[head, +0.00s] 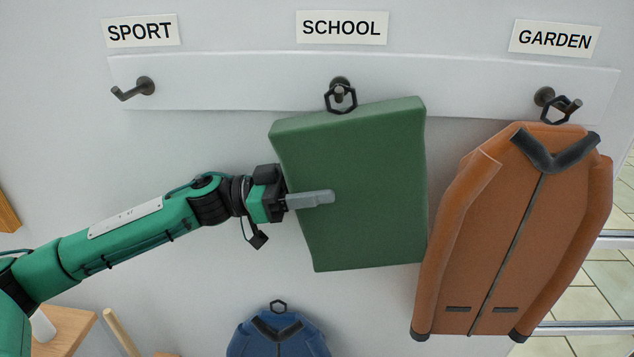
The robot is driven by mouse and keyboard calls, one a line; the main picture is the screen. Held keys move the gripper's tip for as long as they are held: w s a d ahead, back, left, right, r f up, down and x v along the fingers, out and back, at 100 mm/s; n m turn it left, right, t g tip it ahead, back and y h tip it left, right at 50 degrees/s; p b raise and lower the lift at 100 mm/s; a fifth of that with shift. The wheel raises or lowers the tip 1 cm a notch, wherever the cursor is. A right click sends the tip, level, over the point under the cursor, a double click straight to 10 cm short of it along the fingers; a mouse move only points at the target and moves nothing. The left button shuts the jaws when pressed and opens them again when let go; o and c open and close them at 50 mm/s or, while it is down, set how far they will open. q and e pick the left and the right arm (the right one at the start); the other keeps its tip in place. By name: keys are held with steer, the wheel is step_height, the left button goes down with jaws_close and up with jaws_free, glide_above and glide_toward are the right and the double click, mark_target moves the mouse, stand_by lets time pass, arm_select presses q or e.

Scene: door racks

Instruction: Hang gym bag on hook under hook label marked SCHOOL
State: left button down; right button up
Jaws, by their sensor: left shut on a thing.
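The green gym bag (365,200) hangs upright, slightly tilted, against the wall below the SCHOOL label (342,28). Its dark loop (329,103) is at the SCHOOL hook (340,83), and the hook's tip shows inside the loop's outline. I cannot tell for sure whether the loop bears on the hook. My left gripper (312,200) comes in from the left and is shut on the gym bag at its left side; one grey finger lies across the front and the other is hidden. My right gripper is not in view.
The SPORT hook (134,89) at left is empty. An orange-brown jacket (510,230) hangs from the GARDEN hook (556,100), close beside the bag's right edge. A blue jacket (278,335) is below. A wooden surface (66,332) is at lower left.

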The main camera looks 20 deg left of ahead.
arm_select(q)
steer(key=shift+w, duration=0.1)
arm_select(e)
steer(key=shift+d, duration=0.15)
arm_select(q)
steer(key=c, duration=0.5)
jaws_free()
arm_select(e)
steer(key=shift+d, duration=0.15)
